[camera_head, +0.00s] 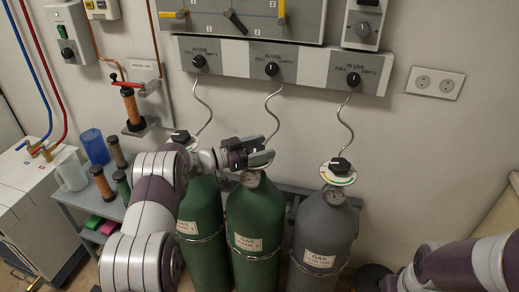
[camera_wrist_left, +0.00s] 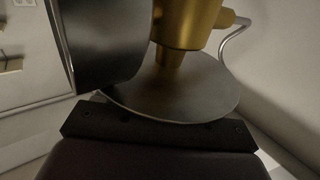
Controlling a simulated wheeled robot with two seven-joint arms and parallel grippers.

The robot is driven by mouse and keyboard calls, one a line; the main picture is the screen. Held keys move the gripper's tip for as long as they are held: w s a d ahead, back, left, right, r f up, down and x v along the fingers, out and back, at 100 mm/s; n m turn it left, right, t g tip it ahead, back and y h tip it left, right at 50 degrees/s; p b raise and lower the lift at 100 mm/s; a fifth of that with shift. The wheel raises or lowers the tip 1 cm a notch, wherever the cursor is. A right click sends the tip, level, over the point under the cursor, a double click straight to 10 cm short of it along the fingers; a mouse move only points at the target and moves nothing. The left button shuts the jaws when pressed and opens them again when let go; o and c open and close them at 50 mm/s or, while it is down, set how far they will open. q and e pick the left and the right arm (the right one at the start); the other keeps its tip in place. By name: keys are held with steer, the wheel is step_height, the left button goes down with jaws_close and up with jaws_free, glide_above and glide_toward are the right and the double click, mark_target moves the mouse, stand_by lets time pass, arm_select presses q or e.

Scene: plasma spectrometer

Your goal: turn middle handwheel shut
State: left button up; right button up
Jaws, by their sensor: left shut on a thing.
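The middle green gas cylinder (camera_head: 253,222) stands between another green one and a grey one. My left gripper (camera_head: 264,157) is at its top, shut on the middle handwheel, which the fingers mostly hide in the head view. In the left wrist view a grey disc (camera_wrist_left: 185,90) and a brass valve body (camera_wrist_left: 185,22) show close up. A dark shape covers the upper left there, and I cannot tell what it is. My right arm enters at the lower right, and its gripper is out of the picture.
The left handwheel (camera_head: 181,136) and right handwheel (camera_head: 340,167) flank my gripper. Thin bent hoses run up to a wall panel (camera_head: 235,58) with three knobs. A grey shelf (camera_head: 72,200) with bottles stands left. A right-hand wall area is clear.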

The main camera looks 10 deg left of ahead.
mark_target(262, 148)
arm_select(q)
steer(key=m+g+h+b, duration=0.1)
steer(key=g, duration=0.1)
steer(key=m+g+h+b, duration=0.1)
steer(key=m+g, duration=0.1)
steer(key=g, duration=0.1)
steer(key=shift+s+f+m+h, duration=0.15)
steer(key=shift+s+m+h, duration=0.05)
steer(key=shift+m+h, duration=0.1)
steer(key=shift+s+d+m+g+h+b, duration=0.1)
steer(key=shift+m+g+h+b, duration=0.2)
steer(key=shift+m+g+b, duration=0.45)
steer(key=shift+r+g, duration=0.2)
steer(key=shift+g, duration=0.25)
steer(key=o, duration=1)
steer(key=shift+r, duration=0.15)
steer(key=r, duration=0.4)
steer(key=shift+d+r, duration=0.15)
steer(key=shift+d, duration=0.05)
steer(key=s+d+r, duration=0.1)
steer(key=d+r, duration=0.1)
steer(key=d, duration=0.1)
steer(key=s+d+r, duration=0.1)
steer(key=d+r, duration=0.1)
steer(key=d, duration=0.2)
steer(key=s+d+r, duration=0.1)
steer(key=d+r, duration=0.1)
steer(key=d, duration=0.2)
steer(key=shift+s+r, duration=0.15)
steer(key=shift+r, duration=0.1)
